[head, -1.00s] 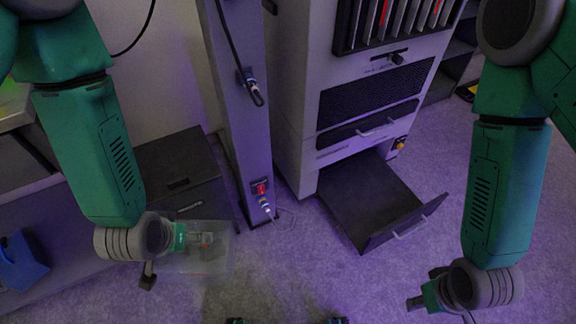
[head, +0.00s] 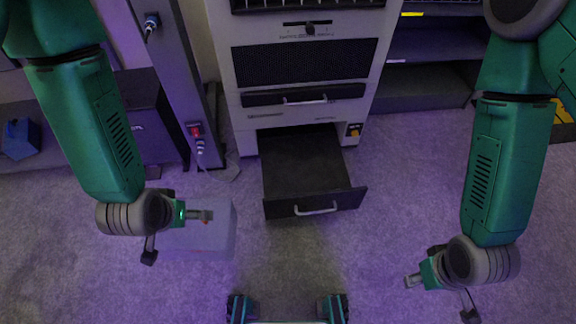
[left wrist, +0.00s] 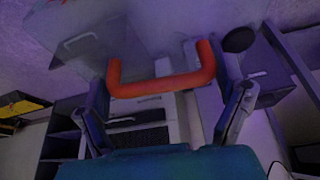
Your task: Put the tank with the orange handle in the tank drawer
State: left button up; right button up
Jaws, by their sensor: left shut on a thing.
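The tank (head: 216,240) is a clear, pale box hanging from my left gripper (head: 200,215) in the head view. Its orange handle (left wrist: 165,86) crosses between the two fingers of the left gripper (left wrist: 165,105) in the left wrist view, and the gripper is shut on it. The tank drawer (head: 280,208) is pulled out low on the grey cabinet, to the right of the tank; its dark inside (head: 300,165) looks empty. The tank is beside the drawer, apart from it. My right gripper (head: 412,282) is at the lower right, holding nothing I can see; its finger opening is unclear.
The grey cabinet (head: 240,90) stands at the back, with a closed upper drawer (head: 305,98). A grey post (head: 175,80) with plugged cables stands left of it. Dark shelves (head: 430,75) are at the back right. Carpet is clear in front of the open drawer.

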aim_at(304, 169)
jog(key=i+l+u, duration=0.15)
jog(key=l, duration=0.45)
jog(key=i+l+u, duration=0.15)
jog(key=l, duration=0.5)
jog(key=i+l+u, duration=0.15)
jog(key=l, duration=0.45)
jog(key=l+u, duration=0.15)
jog(key=l, duration=0.5)
jog(key=i+l+u, duration=0.1)
jog(key=l, duration=0.3)
jog(key=i+l+u, duration=0.1)
jog(key=i+l, duration=0.15)
jog(key=l, duration=0.15)
jog(key=i+l+u, duration=0.1)
jog(key=l, duration=0.3)
jog(key=i+l+u, duration=0.15)
jog(key=l, duration=0.25)
jog(key=i+l+u, duration=0.1)
jog(key=l, duration=0.35)
jog(key=i+j, duration=0.35)
jog(key=j, duration=0.15)
